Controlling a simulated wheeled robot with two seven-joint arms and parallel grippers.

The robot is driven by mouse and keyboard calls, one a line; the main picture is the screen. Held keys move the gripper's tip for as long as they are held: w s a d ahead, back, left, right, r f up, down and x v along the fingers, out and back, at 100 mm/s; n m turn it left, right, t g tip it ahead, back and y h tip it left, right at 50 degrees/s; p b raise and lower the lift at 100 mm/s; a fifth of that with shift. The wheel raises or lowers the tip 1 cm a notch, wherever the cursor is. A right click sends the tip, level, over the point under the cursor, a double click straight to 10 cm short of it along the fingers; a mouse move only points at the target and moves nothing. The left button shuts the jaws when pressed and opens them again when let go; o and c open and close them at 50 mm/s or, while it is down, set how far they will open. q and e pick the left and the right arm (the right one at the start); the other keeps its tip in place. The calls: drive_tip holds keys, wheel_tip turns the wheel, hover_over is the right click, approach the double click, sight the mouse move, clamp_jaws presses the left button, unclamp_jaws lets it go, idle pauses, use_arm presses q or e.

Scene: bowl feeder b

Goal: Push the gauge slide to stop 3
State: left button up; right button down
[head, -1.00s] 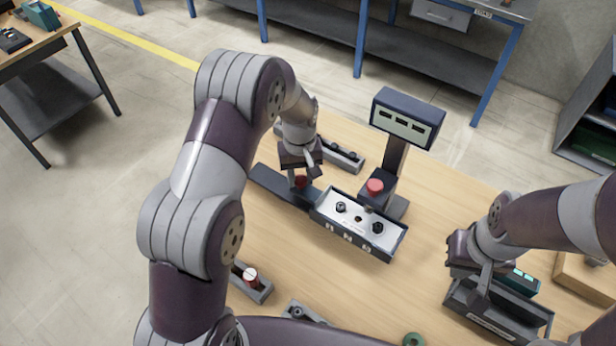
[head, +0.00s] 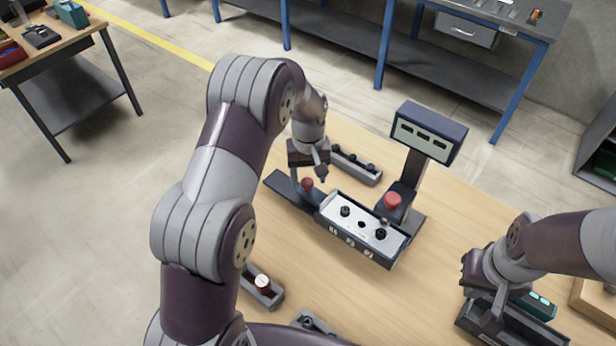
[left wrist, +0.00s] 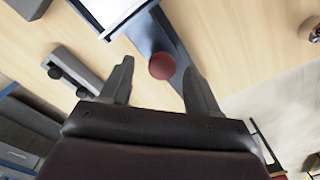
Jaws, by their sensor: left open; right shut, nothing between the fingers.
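The gauge is a dark rail (head: 281,185) running into a white-topped block (head: 362,223) with dark knobs and small numbered labels on its front. A red ball knob (head: 307,184) stands on the rail near the block's left end; I take it for the slide's knob. My left gripper (head: 309,177) is open just above the knob. In the left wrist view, the knob (left wrist: 162,66) shows between the spread fingers (left wrist: 160,76), with gaps on both sides. My right gripper (head: 488,312) is shut and empty over a dark tray at the right.
A display post (head: 428,135) with a red button (head: 392,201) stands behind the block. A grey holder (head: 355,166) with dark pegs lies behind the rail. Another holder (head: 263,287) with a red-and-white part sits at the front left. Bare table lies before the block.

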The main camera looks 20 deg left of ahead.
use_arm(q)
wheel_tip(320, 180, up, 11)
drive_tip(key=p, duration=0.2)
drive_tip(key=shift+a+r, duration=0.15)
drive_tip(key=shift+r, duration=0.05)
drive_tip(key=s+f+m, duration=0.1)
drive_tip(key=s+m, duration=0.1)
drive_tip(key=s, duration=0.8)
drive_tip(key=s+f+m+t, duration=0.1)
drive_tip(key=s+m, duration=0.2)
drive_tip(key=s, duration=0.7)
drive_tip(key=shift+s+d+f+b, duration=0.35)
drive_tip(key=shift+d+f+b, duration=0.05)
drive_tip(key=shift+b, duration=0.05)
